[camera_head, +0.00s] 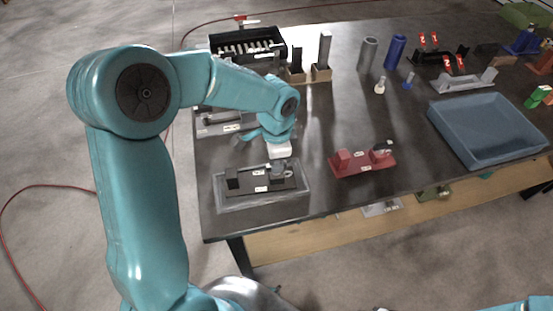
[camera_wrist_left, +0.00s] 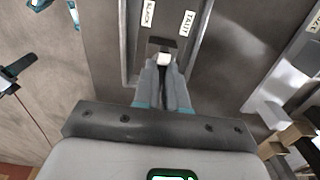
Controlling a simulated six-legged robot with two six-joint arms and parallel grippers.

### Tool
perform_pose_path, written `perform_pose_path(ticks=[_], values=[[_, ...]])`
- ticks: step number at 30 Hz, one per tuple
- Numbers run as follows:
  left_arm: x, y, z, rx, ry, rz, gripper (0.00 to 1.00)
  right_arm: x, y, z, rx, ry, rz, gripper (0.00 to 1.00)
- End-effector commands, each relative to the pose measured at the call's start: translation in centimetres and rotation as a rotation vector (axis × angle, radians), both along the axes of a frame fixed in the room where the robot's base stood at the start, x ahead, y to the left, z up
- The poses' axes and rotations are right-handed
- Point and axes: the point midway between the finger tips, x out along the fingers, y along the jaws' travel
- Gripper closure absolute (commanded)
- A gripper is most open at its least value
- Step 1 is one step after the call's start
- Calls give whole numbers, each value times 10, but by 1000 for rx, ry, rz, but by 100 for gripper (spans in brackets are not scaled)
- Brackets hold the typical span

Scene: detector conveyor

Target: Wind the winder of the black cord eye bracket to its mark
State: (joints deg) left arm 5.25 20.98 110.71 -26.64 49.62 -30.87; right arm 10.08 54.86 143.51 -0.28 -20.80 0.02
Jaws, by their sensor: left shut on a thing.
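The black cord eye bracket (camera_head: 248,187) lies in a shallow grey tray (camera_head: 218,203) at the near left of the table. It has a dark upright block at its left and a small grey winder at its right end. My left gripper (camera_head: 279,163) reaches down over that right end. In the left wrist view its fingers (camera_wrist_left: 164,88) are shut on a small pale part, seemingly the winder (camera_wrist_left: 164,59). My right gripper is not in view.
A red bracket (camera_head: 350,168) stands right of the tray. A blue-grey bin (camera_head: 457,150) is at the right. A black rack (camera_head: 214,45), upright posts and blue and grey cylinders stand behind. The middle of the table is mostly clear.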

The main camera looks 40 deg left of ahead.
Motion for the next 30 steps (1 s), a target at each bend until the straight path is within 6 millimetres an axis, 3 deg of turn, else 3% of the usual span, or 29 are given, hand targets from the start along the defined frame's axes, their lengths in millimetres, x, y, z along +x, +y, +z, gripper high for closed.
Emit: perform_pose_path(ticks=[17, 18, 20, 21, 30], values=[[0, 0, 0, 0, -1, -39, 100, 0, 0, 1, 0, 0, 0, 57], [0, 0, 0, 0, -1, -39, 86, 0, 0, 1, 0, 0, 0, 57], [0, 0, 0, 0, -1, -39, 66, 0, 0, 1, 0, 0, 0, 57], [0, 0, 0, 0, -1, -39, 63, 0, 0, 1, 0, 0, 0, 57], [0, 0, 2, 1, -2, -38, 63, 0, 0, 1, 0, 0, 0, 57]])
